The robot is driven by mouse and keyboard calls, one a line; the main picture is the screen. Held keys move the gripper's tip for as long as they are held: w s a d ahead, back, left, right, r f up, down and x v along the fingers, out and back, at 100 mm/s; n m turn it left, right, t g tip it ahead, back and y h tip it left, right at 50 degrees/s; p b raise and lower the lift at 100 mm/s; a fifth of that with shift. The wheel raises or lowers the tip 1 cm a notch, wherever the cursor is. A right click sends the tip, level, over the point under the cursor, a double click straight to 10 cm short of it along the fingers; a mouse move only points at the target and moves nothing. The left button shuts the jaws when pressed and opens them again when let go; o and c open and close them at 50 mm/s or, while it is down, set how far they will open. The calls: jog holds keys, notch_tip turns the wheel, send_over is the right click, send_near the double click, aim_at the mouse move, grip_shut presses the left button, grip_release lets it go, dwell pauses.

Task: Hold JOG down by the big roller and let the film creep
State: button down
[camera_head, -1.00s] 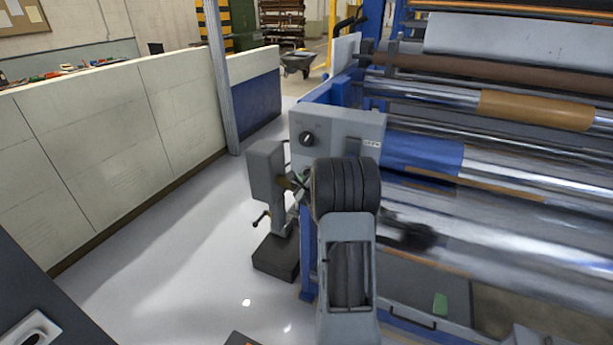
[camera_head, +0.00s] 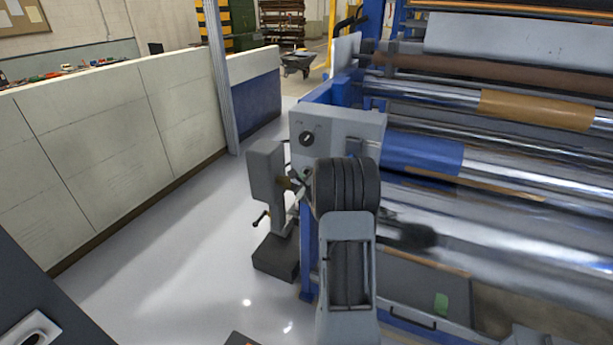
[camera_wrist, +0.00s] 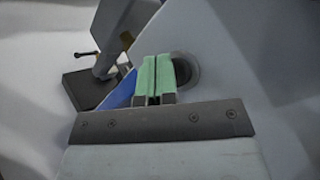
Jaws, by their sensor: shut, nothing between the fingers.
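My gripper (camera_wrist: 154,68) is shut and empty, its two green finger pads together in the wrist view. The tips are in front of a grey panel face, just left of a round dark-grey ring (camera_wrist: 186,69), partly hidden by the fingers. I cannot tell whether the tips touch it. I read no JOG label. In the head view, the grey control box (camera_head: 338,126) has a black knob (camera_head: 307,139); my arm covers its lower part. The big shiny roller (camera_head: 520,245) lies to the right. Blue film (camera_head: 425,154) wraps a roller above it.
A grey post-mounted unit (camera_head: 265,172) with a dark foot (camera_head: 276,257) stands left of the box. A pale partition wall (camera_head: 110,135) runs along the left, with clear floor (camera_head: 180,250) between. More rollers with tan film (camera_head: 536,110) lie at upper right.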

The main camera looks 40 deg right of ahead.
jog(key=shift+w+d, duration=0.15)
jog(key=shift+d, duration=0.2)
dwell(1.2)
jog(key=shift+a, duration=0.1)
dwell(1.9)
jog(key=shift+s+a, duration=0.4)
jog(key=shift+a, duration=0.25)
jog(key=shift+a, duration=0.1)
jog(key=shift+s+a+b, duration=0.15)
jog(key=shift+s+a, duration=0.25)
jog(key=shift+a, duration=0.3)
jog(key=shift+s+a+b, duration=0.15)
jog(key=shift+s+a, duration=0.25)
jog(key=shift+a, duration=0.35)
jog(key=shift+s+a+b, duration=0.15)
jog(key=shift+s+a, duration=0.25)
jog(key=shift+a, duration=0.3)
